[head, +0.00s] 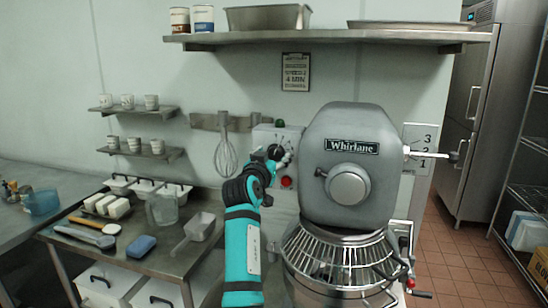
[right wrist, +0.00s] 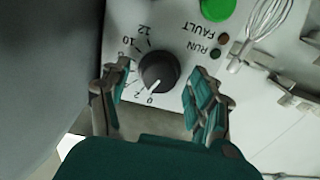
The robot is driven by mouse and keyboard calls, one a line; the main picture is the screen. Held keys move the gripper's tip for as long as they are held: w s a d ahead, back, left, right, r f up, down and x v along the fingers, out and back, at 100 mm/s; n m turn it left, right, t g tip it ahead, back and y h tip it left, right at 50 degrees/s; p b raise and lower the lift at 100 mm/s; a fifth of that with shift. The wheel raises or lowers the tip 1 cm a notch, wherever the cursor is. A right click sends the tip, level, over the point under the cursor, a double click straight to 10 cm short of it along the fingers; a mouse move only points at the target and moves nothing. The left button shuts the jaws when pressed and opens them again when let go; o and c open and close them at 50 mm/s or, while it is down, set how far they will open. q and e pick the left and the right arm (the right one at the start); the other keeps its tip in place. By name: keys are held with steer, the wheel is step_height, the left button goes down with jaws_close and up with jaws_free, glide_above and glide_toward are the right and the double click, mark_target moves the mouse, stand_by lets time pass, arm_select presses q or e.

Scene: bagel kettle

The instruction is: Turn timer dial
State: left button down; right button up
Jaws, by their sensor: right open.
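The timer dial (right wrist: 158,70) is a black round knob on a pale control panel (right wrist: 178,30), with numbers around it. In the right wrist view, its white pointer mark points down and left, near the 0. My right gripper (right wrist: 160,78) is open, with one finger on each side of the dial and a gap visible on both sides. In the head view the dark gripper (head: 268,165) is in front of the control box (head: 262,136) beside the mixer, and partly hides the dial area. My left gripper is not in view.
The panel has a green button (head: 279,123) above the dial and a red button (head: 287,182) below. The big grey Whirlane mixer (head: 350,130) stands close on the right. A whisk (head: 226,155) hangs on the wall to the left, above a table with tools (head: 175,265).

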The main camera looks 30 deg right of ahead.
steer(key=shift+a, duration=0.1)
steer(key=shift+c, duration=0.2)
steer(key=shift+c, duration=1)
steer(key=c, duration=0.9)
steer(key=shift+f+b, duration=0.15)
steer(key=shift+b, duration=0.35)
steer(key=m+b, duration=0.4)
steer(key=b, duration=0.1)
steer(key=shift+f, duration=0.1)
steer(key=shift+r+m+b, duration=0.2)
steer(key=shift+m+b, duration=0.35)
steer(key=shift+m, duration=0.05)
steer(key=shift+r, duration=0.1)
